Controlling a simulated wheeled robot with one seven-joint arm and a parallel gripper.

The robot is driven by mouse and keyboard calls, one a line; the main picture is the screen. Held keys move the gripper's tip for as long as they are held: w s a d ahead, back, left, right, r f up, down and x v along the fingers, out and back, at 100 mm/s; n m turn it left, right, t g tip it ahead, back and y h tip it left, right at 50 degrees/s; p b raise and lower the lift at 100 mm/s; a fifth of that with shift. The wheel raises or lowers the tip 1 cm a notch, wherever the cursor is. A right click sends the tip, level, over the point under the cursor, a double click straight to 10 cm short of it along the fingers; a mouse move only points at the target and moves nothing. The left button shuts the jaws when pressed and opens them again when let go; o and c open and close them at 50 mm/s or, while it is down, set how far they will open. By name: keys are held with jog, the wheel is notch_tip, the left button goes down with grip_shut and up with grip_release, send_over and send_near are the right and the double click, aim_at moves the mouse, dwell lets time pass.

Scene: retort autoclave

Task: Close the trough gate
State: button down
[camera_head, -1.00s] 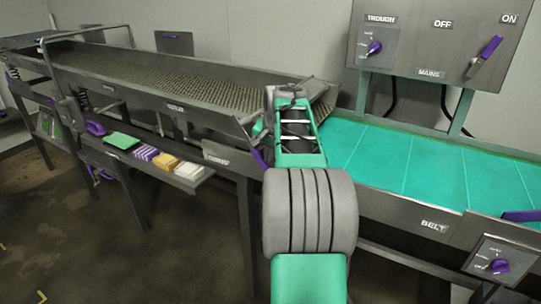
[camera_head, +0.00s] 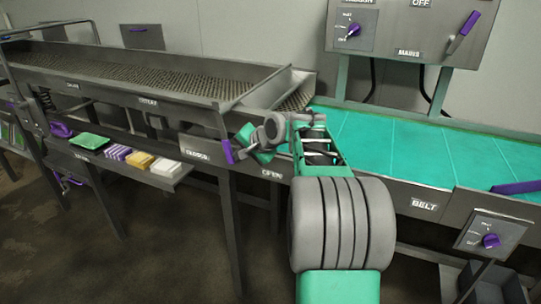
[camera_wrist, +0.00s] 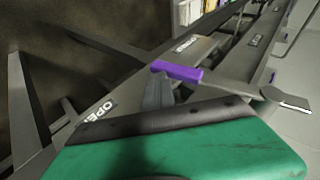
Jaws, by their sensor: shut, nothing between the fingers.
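The trough gate's purple handle (camera_head: 228,151) sticks out at the front of the trough's (camera_head: 160,103) right end. It stands between a left label (camera_head: 196,154) that seems to read CLOSED and the OPEN label (camera_head: 272,174). In the wrist view the purple handle (camera_wrist: 178,71) lies just beyond my grey fingers (camera_wrist: 157,92). My gripper (camera_head: 246,141) is shut and empty, close to the handle's right side. I cannot tell whether they touch. The gate plate is hard to make out behind my arm.
The green belt (camera_head: 400,150) runs right from the trough's end. A control panel (camera_head: 400,25) with purple switches stands behind it. A shelf below the trough holds a green item (camera_head: 89,141) and small blocks (camera_head: 140,160). A belt switch box (camera_head: 492,236) is at right.

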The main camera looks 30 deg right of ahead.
jog(key=w+a+t+y+p, duration=0.1)
jog(key=w+a, duration=0.5)
jog(key=w, duration=0.3)
jog(key=shift+w+a+f+t, duration=0.25)
jog(key=shift+f+t, duration=0.15)
jog(key=shift+f, duration=0.05)
jog(key=shift+f, duration=0.1)
dwell(0.3)
jog(key=s+d+f+b, duration=0.1)
jog(key=s+d, duration=0.1)
jog(key=s, duration=0.4)
jog(key=s+d+f+b, duration=0.1)
jog(key=s+d+b, duration=0.1)
jog(key=s, duration=0.4)
jog(key=shift+s+d+f, duration=0.15)
jog(key=shift+d, duration=0.15)
